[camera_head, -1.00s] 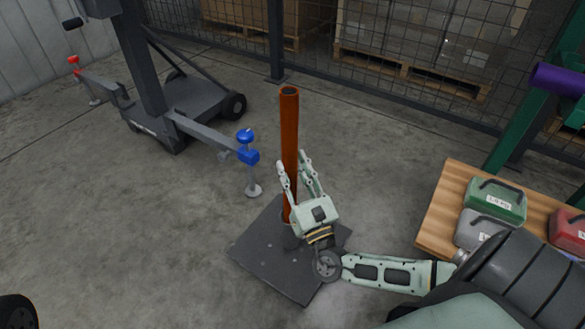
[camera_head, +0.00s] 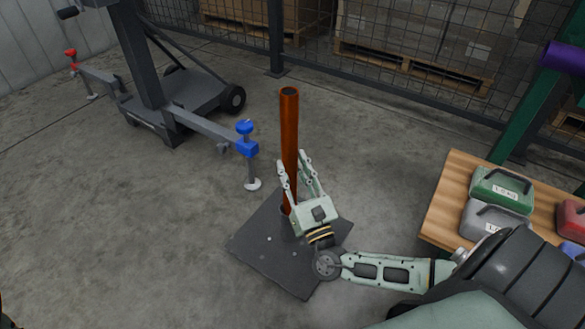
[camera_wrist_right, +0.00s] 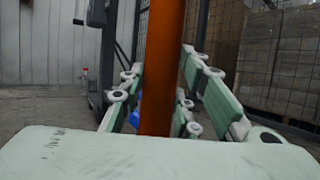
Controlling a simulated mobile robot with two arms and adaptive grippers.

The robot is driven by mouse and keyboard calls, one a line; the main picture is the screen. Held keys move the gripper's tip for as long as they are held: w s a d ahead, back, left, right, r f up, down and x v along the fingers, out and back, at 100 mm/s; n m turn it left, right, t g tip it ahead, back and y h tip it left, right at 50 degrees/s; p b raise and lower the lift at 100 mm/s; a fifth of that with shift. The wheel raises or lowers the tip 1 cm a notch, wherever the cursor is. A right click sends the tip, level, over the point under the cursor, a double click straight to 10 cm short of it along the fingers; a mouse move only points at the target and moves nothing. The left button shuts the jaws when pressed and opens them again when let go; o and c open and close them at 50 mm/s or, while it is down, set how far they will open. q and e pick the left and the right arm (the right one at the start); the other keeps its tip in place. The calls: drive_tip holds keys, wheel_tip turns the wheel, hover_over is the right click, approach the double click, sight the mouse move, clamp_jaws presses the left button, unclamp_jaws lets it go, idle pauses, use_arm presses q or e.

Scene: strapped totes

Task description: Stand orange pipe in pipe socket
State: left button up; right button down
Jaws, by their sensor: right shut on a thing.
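The orange pipe (camera_head: 289,135) stands upright in the head view, over the dark square base plate (camera_head: 268,254) on the floor. My right gripper (camera_head: 295,172) is shut on the lower part of the pipe. In the right wrist view the pipe (camera_wrist_right: 162,65) runs vertically between the fingers (camera_wrist_right: 165,95). The pipe socket is mostly hidden behind the gripper, and I cannot tell whether the pipe's lower end is inside it. My left gripper is not in view.
A grey wheeled stand (camera_head: 188,92) with a blue-knobbed foot (camera_head: 247,150) is left of the pipe. A wooden table (camera_head: 450,205) with green (camera_head: 502,187) and grey cases is at right. Mesh fencing and pallets are behind.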

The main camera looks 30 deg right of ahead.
drive_tip(key=shift+r, duration=0.1)
drive_tip(key=c, duration=1.3)
unclamp_jaws()
drive_tip(key=shift+c, duration=0.2)
drive_tip(key=shift+o, duration=0.6)
drive_tip(key=v, duration=1.2)
